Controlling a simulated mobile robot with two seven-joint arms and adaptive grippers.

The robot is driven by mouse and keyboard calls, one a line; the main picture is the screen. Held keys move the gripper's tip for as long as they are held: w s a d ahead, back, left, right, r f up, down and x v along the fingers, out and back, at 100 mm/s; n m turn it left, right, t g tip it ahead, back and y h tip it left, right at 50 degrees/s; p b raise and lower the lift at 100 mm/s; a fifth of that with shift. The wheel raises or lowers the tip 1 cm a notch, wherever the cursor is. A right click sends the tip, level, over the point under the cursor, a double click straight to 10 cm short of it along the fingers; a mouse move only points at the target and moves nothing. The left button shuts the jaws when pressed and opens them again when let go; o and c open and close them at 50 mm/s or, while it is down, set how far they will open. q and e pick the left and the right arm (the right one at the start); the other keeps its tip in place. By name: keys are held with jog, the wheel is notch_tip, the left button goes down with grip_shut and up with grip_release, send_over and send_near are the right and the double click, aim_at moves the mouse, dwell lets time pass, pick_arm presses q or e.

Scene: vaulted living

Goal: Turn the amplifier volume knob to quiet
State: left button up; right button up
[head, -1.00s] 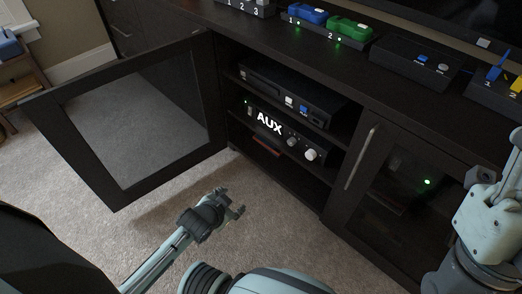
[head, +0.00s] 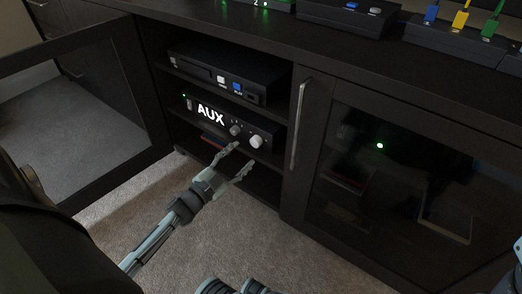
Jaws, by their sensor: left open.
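The amplifier (head: 216,119) is a black unit on the middle shelf of the open cabinet. Its display reads AUX in lit white letters, and a small green light shows at its left end. Two knobs sit on the right of its front: a smaller grey knob (head: 235,129) and a larger pale knob (head: 257,141). Which one is volume cannot be read. My left gripper (head: 240,160) is open and empty, just below and in front of the knobs, apparently apart from them. My right gripper is not in view.
The open glass door (head: 126,95) stands left of the shelf. A black player (head: 221,78) sits above the amplifier. A closed glass door with a metal handle (head: 298,125) is at right. A reddish item (head: 213,141) lies below the amplifier. Carpet is clear in front.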

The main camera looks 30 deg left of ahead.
aim_at(254, 143)
pick_arm(q)
jog(key=w, duration=0.3)
jog(key=w+b, duration=0.1)
jog(key=w, duration=0.2)
jog(key=shift+d, duration=0.2)
jog(key=shift+c, duration=0.5)
jog(key=c, duration=1.1)
jog(key=shift+o, duration=0.2)
jog(key=shift+r+n+p, duration=0.2)
jog(key=shift+n+p, duration=0.4)
jog(key=shift+f, duration=0.15)
jog(key=o, duration=1.2)
jog(key=shift+c, duration=0.2)
jog(key=shift+s, duration=0.1)
jog(key=s+a, duration=0.1)
jog(key=s, duration=1.1)
